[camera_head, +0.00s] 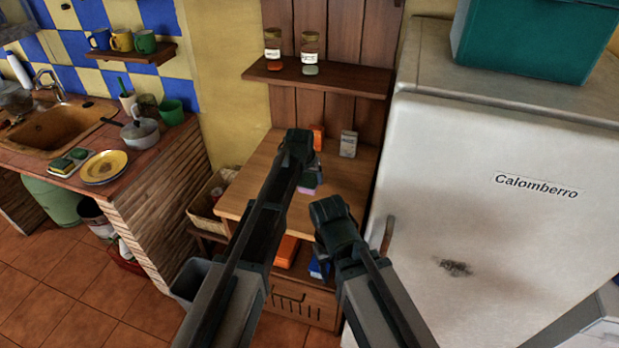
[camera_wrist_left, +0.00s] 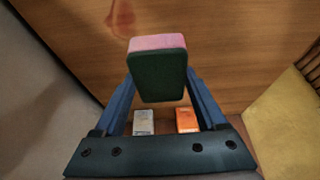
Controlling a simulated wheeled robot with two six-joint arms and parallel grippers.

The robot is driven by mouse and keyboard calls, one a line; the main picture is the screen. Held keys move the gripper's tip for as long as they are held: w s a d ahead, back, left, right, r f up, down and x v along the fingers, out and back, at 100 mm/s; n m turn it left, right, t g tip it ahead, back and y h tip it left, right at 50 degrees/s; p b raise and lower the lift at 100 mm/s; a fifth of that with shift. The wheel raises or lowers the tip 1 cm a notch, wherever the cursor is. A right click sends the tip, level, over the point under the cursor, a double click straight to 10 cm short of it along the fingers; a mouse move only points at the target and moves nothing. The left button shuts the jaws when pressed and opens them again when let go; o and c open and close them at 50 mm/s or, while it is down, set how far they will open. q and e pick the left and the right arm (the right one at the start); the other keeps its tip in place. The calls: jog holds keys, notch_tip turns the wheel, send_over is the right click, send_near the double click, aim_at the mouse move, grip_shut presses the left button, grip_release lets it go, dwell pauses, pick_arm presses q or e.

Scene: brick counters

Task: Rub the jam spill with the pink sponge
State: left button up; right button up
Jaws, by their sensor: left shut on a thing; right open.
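My left gripper (camera_head: 305,172) is shut on the pink sponge, above the small wooden table. In the left wrist view the pink sponge (camera_wrist_left: 157,70) has a pink layer and a dark green layer, and sits between the fingers (camera_wrist_left: 160,88). In the head view only a bit of the sponge (camera_head: 308,190) shows beside my arm. The jam spill (camera_wrist_left: 118,20) is a reddish smear on the tabletop, close to the sponge's pink side; the head view does not show it. I cannot tell whether the sponge touches the table. My right gripper (camera_head: 330,210) is open and empty near the table's right front.
An orange box (camera_head: 318,136) and a pale box (camera_head: 348,144) stand at the back of the wooden table (camera_head: 255,180). A shelf (camera_head: 330,80) with two jars hangs above. The fridge (camera_head: 480,190) closes off the right side. A basket (camera_head: 205,200) sits left.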

aim_at(311, 176)
pick_arm(q)
jog(key=shift+r+p, duration=1.5)
jog(key=shift+r, duration=0.1)
jog(key=shift+f, duration=0.1)
pick_arm(e)
notch_tip(311, 176, up, 3)
jog(key=shift+f, duration=0.1)
